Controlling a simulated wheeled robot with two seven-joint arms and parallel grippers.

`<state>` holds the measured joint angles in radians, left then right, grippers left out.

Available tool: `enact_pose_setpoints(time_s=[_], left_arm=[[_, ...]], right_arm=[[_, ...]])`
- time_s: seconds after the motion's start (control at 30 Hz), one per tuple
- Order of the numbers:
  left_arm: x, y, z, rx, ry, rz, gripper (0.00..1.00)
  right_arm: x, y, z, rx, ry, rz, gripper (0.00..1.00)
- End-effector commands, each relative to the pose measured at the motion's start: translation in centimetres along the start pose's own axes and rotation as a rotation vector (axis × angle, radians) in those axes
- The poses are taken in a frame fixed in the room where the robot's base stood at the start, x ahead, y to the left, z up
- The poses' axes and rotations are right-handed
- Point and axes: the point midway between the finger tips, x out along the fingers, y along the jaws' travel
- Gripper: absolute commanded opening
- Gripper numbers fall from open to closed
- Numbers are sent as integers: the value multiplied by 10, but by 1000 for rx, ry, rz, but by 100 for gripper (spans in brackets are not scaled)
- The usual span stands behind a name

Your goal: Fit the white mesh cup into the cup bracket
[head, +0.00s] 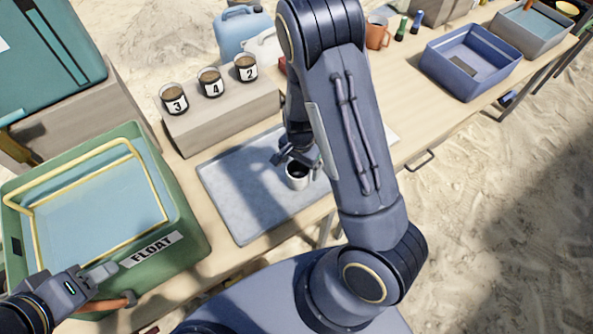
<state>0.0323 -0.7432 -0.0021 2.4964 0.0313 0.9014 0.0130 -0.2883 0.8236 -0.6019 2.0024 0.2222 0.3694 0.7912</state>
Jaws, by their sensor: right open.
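A small white cup (297,180) with a dark inside stands upright on the grey mat (236,193). I cannot make out mesh on it. My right gripper (296,160) is open, pointing down at the cup's rim; whether it touches is too small to tell. My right arm hides part of the mat and table. My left gripper (108,286) is at the lower left, beside the front wall of the green FLOAT bin (185,240) and close to an orange-brown handle (108,304). I cannot tell whether its fingers are apart. I cannot identify a cup bracket.
Cups numbered 3 (174,99), 4 (211,82) and 2 (246,68) stand on a grey block (225,117) behind the mat. A blue jug (240,28) is behind them. A blue tray (470,62) and an orange mug (377,34) are at the right. The mat's left part is clear.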

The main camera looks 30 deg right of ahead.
Motion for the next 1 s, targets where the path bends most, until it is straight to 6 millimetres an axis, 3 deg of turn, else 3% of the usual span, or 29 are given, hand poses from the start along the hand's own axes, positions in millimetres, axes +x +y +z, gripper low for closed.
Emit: enact_pose_setpoints(time_s=[0.33, 0.67, 1.0], left_arm=[[-1, 1, -1, 0, 0, 0, 36], [-1, 0, -1, 0, 0, 0, 36], [-1, 0, -1, 0, 0, 0, 36]], right_arm=[[48, -1, 6, -1, -3, 3, 86], [56, -2, 6, -2, -2, -1, 86], [55, -2, 6, -2, -2, -1, 43]])
